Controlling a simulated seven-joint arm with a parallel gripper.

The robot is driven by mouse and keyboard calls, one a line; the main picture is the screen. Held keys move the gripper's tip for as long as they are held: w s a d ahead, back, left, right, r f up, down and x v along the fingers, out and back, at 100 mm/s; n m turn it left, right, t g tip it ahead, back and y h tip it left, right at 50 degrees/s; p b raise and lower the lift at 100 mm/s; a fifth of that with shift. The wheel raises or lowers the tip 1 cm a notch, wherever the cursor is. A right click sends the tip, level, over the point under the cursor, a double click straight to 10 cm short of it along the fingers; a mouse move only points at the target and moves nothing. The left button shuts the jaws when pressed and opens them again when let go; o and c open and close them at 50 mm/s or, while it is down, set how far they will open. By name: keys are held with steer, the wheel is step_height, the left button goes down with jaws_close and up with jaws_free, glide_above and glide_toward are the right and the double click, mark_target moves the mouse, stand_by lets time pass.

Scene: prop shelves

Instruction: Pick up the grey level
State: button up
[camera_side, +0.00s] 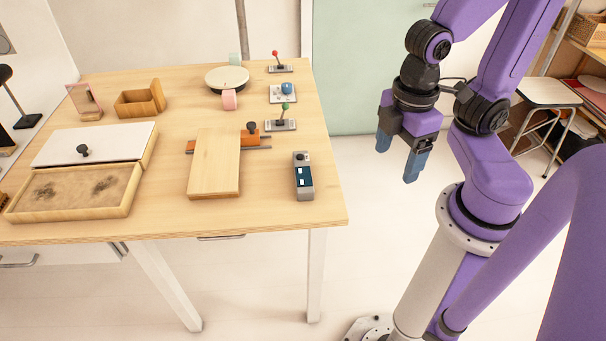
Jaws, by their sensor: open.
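No spirit level is clearly recognisable in the side view. A grey box-shaped device (303,176) with a dark face and small light panels lies near the table's right edge. I cannot tell whether it is the level. Two small levers on grey bases stand further back along that edge, one with a green knob (285,107) and one with a red knob (276,54). My gripper (398,154) is open and empty, pointing down off the table's right side. It is well apart from the grey device and both levers.
The wooden table (260,212) also holds a wooden board (214,165), a blue button box (284,93), a round drum-like thing (227,77), an open wooden box (139,100) and a sand tray (72,190). A white stool (549,93) stands behind my arm. The table's front right corner is bare.

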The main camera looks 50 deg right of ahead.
steer(key=w+a+f+n+t+h, duration=0.25)
steer(key=w+f+n+h, duration=0.25)
steer(key=w+f+h, duration=0.35)
steer(key=n+t, duration=0.7)
steer(key=n, duration=0.2)
glide_toward(303, 174)
steer(key=shift+h, duration=0.55)
steer(key=x, duration=0.8)
steer(key=shift+w+f, duration=0.3)
steer(key=shift+f, duration=0.1)
steer(key=c, duration=1.2)
